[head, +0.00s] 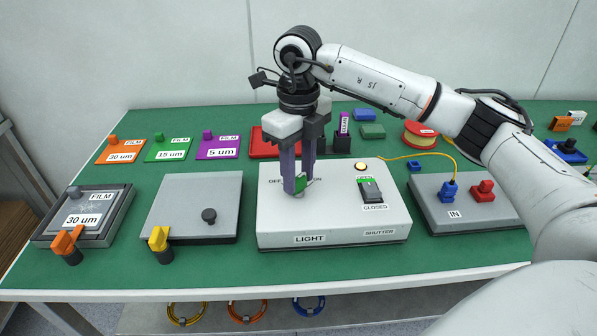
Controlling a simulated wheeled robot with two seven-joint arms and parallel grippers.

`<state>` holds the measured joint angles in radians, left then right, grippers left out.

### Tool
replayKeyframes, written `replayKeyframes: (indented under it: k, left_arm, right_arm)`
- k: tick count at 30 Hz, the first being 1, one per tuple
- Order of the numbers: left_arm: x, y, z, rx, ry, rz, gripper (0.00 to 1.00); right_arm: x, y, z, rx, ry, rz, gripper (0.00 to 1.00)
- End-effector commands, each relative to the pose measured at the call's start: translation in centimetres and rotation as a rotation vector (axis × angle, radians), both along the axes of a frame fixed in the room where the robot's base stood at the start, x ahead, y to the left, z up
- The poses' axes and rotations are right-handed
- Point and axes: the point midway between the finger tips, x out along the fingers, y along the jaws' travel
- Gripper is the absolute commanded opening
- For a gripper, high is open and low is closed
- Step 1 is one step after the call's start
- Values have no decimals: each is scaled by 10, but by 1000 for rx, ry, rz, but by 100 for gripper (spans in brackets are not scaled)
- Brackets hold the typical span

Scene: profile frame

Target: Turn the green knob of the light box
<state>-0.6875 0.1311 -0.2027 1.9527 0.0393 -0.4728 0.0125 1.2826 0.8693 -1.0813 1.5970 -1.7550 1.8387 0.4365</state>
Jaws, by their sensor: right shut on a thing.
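The light box (333,222) is a white box with "LIGHT" and "SHUTTER" labels, standing in the middle of the table. My right gripper (296,191) reaches down from above onto the left part of its top. A switch (370,190) with a green patch sits between "OPEN" and "CLOSED" at the right, below a glowing yellowish lamp (360,166). My left gripper is not in view.
A grey plate box (190,195) with a black knob and yellow clamp (158,239) stands left. A grey "IN" box (470,215) with blue and red plugs stands right, under my right arm. Film plates (168,148) and a red spool (420,134) lie behind.

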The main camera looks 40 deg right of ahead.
Motion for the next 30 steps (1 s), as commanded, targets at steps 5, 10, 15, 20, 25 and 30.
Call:
replayKeyframes:
  k: [5,10,15,20,25,30]
  left_arm:
    - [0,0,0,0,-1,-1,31]
    - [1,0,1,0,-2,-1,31]
    - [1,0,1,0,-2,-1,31]
    - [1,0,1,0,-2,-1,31]
    - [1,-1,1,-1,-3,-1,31]
    - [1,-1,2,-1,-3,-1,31]
  right_arm:
    - [1,0,1,1,-3,-4,10]
    - [1,0,1,0,-2,-3,52]
    - [0,0,0,0,-1,-2,52]
    - [1,0,7,2,-4,-1,52]
    - [1,0,35,1,-6,-2,52]
    - [1,0,70,1,-6,-2,52]
